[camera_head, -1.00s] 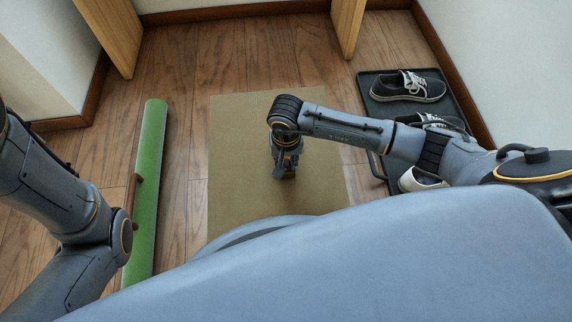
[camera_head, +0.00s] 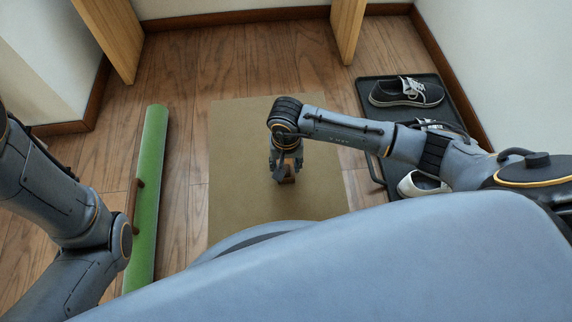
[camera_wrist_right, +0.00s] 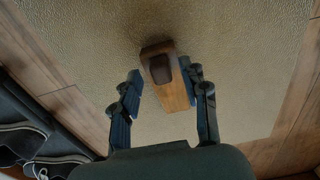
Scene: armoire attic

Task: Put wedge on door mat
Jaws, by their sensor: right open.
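The wooden wedge (camera_wrist_right: 172,86) lies on the tan door mat (camera_wrist_right: 245,60), as the right wrist view shows. Its dark end faces away from my gripper. My right gripper (camera_wrist_right: 162,102) is open, with its two fingers apart on either side of the wedge's near part. I cannot tell whether a finger touches it. In the head view the right gripper (camera_head: 287,172) points down over the middle of the mat (camera_head: 240,150), and a small brown part of the wedge (camera_head: 290,179) shows at its tips. My left arm is at the left edge; its gripper is not visible.
A green roll-like bar (camera_head: 148,190) with a brown handle lies on the wooden floor left of the mat. A black shoe tray (camera_head: 376,108) with several shoes stands at the right by the wall. Wooden furniture legs (camera_head: 347,30) stand at the back.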

